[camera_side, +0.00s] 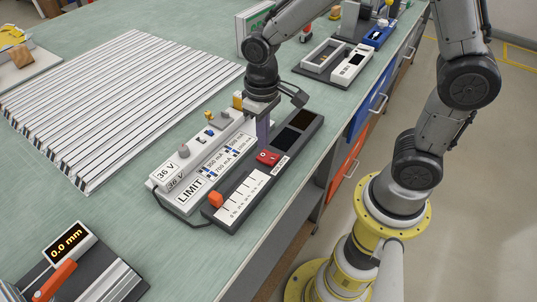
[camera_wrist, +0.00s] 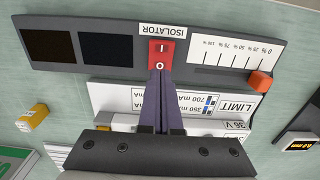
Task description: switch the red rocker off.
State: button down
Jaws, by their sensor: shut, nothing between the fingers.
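The red rocker (camera_side: 268,158) is set in a dark grey panel (camera_side: 239,219). In the wrist view the red rocker (camera_wrist: 162,50) carries a white I and a white O, under an upside-down ISOLATOR label (camera_wrist: 163,30). My gripper (camera_side: 263,144) points down at the rocker, its fingers together and empty. In the wrist view my gripper's tips (camera_wrist: 160,74) lie at the O end of the rocker. I cannot tell whether they touch it or which end is pressed in.
An orange slider knob (camera_side: 215,199) sits on the same panel beside a percent scale. A pale supply box (camera_side: 171,204) with LIMIT and 36 V labels and small switches stands right alongside. A slatted plate (camera_side: 110,90) lies behind. The bench edge is close in front.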

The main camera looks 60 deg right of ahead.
jog(key=shift+r, duration=2.15)
notch_tip(320, 180, up, 9)
jog(key=m+t, duration=0.1)
jog(key=t, duration=0.3)
send_over(263, 153)
jog(key=s+d, duration=0.4)
jog(key=s, duration=0.1)
jog(key=s+d+t, duration=0.1)
jog(key=s, duration=0.9)
jog(key=shift+d+n+t, duration=0.2)
jog(key=shift+n+t, duration=0.1)
jog(key=shift+n, duration=0.1)
